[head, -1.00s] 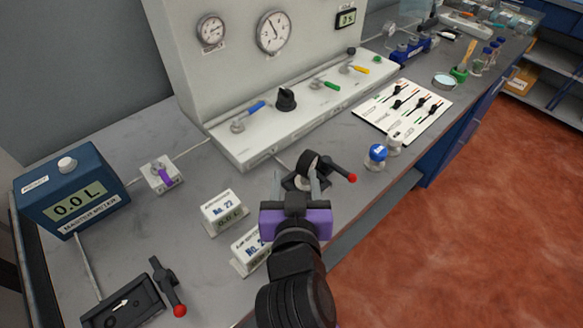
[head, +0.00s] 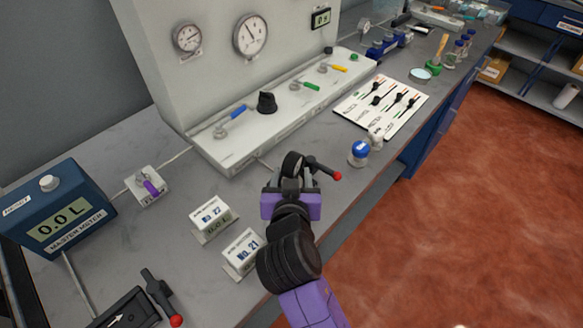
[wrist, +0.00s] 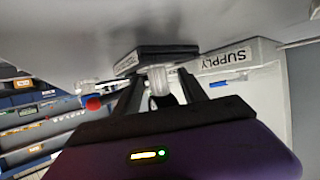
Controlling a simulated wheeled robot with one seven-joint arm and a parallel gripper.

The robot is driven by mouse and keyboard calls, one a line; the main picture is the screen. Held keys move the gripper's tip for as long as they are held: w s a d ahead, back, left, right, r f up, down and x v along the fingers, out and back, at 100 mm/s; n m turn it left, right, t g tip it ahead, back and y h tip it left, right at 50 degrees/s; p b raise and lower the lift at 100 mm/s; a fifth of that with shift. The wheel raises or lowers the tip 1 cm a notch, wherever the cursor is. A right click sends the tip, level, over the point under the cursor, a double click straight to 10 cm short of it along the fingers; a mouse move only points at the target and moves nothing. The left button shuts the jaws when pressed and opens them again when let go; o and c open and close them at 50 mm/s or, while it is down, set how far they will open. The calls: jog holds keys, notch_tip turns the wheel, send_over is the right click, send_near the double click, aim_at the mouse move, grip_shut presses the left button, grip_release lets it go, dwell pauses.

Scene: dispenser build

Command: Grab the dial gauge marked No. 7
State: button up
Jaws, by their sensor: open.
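No marking No. 7 is legible in either view. A round black piece (head: 292,164), too small to identify, stands just past my gripper (head: 291,178) in the head view, by a black lever with a red knob (head: 335,175). My gripper is open. In the wrist view its fingers (wrist: 160,95) stand on either side of a pale ribbed stem (wrist: 159,82) below a dark block (wrist: 155,57); I cannot tell whether they touch it. Two dial gauges, the smaller (head: 187,38) and the larger (head: 250,35), are on the upright panel; their labels are unreadable.
White counters marked No. 22 (head: 211,219) and No. 21 (head: 242,252) stand left of my arm. The blue master meter (head: 57,210) is at far left. The counter's front edge runs beside my arm.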

jog(key=shift+w+f, duration=0.1)
grip_shut()
dwell(0.5)
